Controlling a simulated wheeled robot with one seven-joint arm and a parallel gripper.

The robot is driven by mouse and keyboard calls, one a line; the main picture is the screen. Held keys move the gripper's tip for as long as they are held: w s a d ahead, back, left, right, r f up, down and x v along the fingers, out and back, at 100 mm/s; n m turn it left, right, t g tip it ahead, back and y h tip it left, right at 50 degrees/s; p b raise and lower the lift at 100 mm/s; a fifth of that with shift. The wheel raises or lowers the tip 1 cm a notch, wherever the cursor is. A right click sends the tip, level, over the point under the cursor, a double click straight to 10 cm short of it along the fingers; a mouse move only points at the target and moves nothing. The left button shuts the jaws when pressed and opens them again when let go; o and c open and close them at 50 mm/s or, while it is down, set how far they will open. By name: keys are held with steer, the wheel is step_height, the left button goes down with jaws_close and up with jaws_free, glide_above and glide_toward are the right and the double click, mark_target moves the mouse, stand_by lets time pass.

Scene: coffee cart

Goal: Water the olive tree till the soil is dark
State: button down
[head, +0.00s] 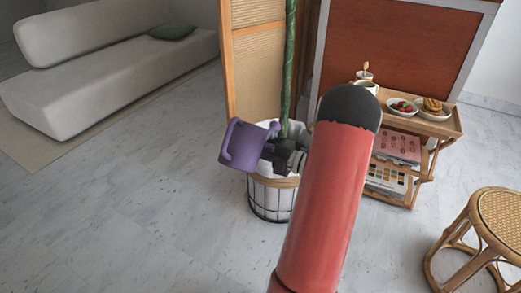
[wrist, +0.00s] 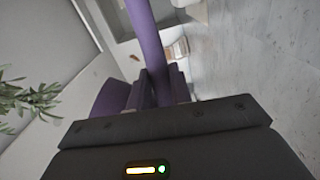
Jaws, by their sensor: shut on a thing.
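A purple watering vessel (head: 243,148) is in my gripper (head: 281,150), in front of the olive tree's pot. It looks tilted. In the wrist view its purple body (wrist: 110,97) and a long purple part (wrist: 148,40) show at my gripper's dark fingers (wrist: 160,88), which are shut on it. The olive tree's green-wrapped trunk (head: 290,70) rises from a white-lined wire basket pot (head: 270,200). Olive leaves (wrist: 28,98) show at the left of the wrist view. The soil is hidden behind the vessel and my gripper, so its colour cannot be told. No water shows.
A wooden cart (head: 438,126) with bowls of food and magazines stands right of the pot. A woven screen (head: 255,70) is behind the tree. A rattan stool (head: 485,225) is at the right, a sofa (head: 120,55) at the left. Floor left of the pot is clear.

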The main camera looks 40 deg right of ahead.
step_height(320, 180, down, 5)
steer(key=d+n+p, duration=0.1)
steer(key=n, duration=0.3)
steer(key=s+a+r+n+b, duration=0.1)
steer(key=s+a+n, duration=0.3)
steer(key=a, duration=0.6)
steer(key=shift+a+r, duration=0.2)
steer(key=shift+a, duration=0.2)
stand_by(0.8)
